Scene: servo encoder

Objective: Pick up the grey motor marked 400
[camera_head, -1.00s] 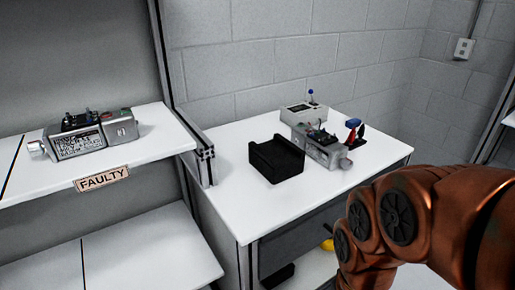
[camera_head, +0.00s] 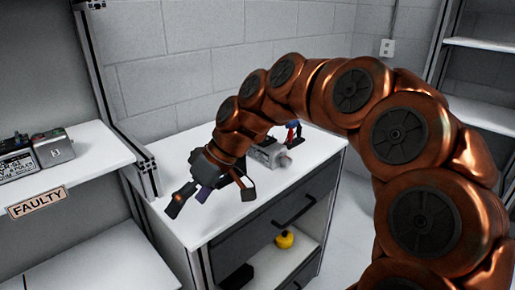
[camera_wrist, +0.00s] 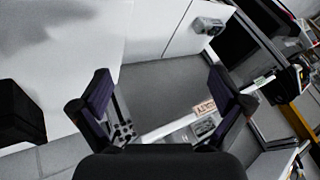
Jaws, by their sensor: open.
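A grey motor (camera_head: 268,153) sits on the white table at the back, partly hidden behind my arm; any 400 mark on it cannot be read. A second grey motor (camera_head: 36,153) with a printed label lies on the shelf marked FAULTY at the left; its number cannot be read here. My gripper (camera_head: 210,198) is open and empty, over the left front part of the table, in front of and left of the table motor. In the wrist view its two fingers stand wide apart with nothing between them (camera_wrist: 160,95).
The white table (camera_head: 170,170) has drawers (camera_head: 275,220) and a lower shelf with a yellow object (camera_head: 285,239). The FAULTY sign (camera_head: 37,202) is on the left shelf edge. A metal post (camera_head: 140,170) stands between shelf and table. A blue-red tool (camera_head: 293,132) is behind my arm.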

